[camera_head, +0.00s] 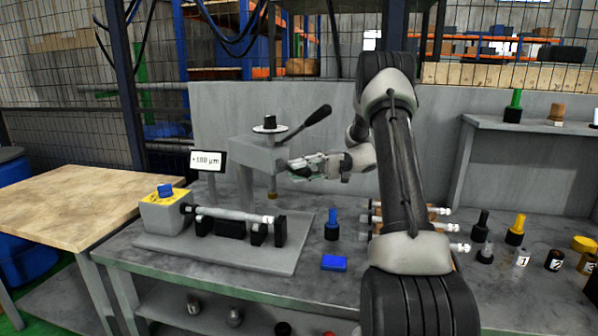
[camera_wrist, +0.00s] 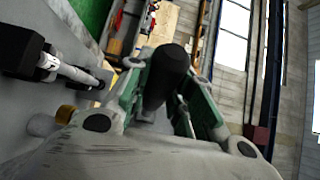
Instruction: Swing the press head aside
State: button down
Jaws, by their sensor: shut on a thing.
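The press head (camera_head: 256,154) is a grey block on an upright column at the back of the bench, with a round dial on top and a brass tip below. Its lever with a black grip (camera_head: 318,114) slopes up to the right. My gripper (camera_head: 291,167) reaches in from the right and is shut on the head's right end, below the lever. In the wrist view the black grip (camera_wrist: 166,72) looms between the green-padded fingers of my gripper (camera_wrist: 158,112) and hides most of the contact.
Left of the column, a shaft (camera_head: 235,214) lies in a fixture beside a grey box with a yellow top (camera_head: 165,208) and a display reading +100 µm (camera_head: 207,161). A grey wall panel (camera_head: 215,105) is behind.

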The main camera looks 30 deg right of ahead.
jog(key=c, duration=1.2)
grip_release()
jog(key=shift+c, duration=0.2)
